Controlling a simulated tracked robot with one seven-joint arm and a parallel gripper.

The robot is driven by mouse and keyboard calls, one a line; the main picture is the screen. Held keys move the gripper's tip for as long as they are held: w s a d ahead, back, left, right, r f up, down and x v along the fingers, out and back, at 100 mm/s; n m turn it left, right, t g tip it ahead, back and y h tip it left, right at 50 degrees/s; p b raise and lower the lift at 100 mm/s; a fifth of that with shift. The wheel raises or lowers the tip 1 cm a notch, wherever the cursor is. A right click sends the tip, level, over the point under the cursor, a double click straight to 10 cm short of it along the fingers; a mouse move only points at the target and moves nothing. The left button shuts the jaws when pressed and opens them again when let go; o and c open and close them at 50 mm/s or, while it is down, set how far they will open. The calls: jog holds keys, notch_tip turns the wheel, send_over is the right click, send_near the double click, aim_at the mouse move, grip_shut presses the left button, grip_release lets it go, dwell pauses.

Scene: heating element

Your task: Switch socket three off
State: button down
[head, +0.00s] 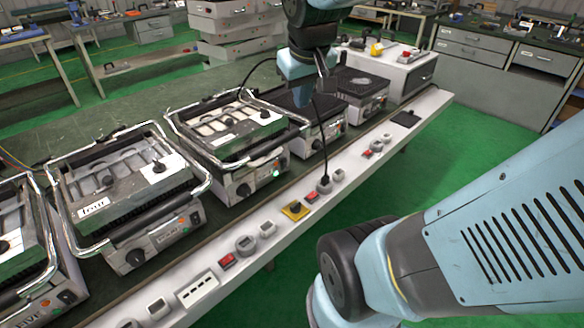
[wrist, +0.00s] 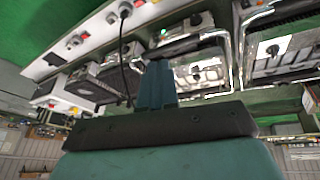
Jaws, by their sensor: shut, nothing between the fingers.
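A white socket rail (head: 340,195) runs diagonally along the bench front. It carries several sockets and red switches, including one red switch (head: 310,197) beside a black plug (head: 323,184) with a cable, one further left (head: 227,262) and one further right (head: 367,153). I cannot read which socket is three. My gripper (head: 292,104) is above the heaters behind the rail, apart from the switches. Its fingers (wrist: 157,72) are together and empty.
A black cable (head: 320,130) rises from the plug near my gripper. A yellow plate with a black knob (head: 294,210) sits on the rail. Green floor (head: 450,150) lies in front.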

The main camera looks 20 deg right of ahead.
jog(key=w+d+f+n+g, duration=0.2)
jog(key=w+d+f, duration=0.5)
jog(key=w+f, duration=0.45)
jog(key=n+g, duration=0.1)
jog(key=g, duration=0.1)
send_over(315, 194)
jog(key=s+a, duration=0.1)
jog(key=a, duration=0.2)
notch_tip(315, 194, down, 14)
jog(key=shift+f, duration=0.2)
jog(key=d+f, duration=0.1)
jog(key=f, duration=1.5)
jog(key=w+d+f, duration=0.1)
jog(key=f, duration=0.6)
jog(key=shift+d+f, duration=0.3)
jog(key=shift+f, duration=0.1)
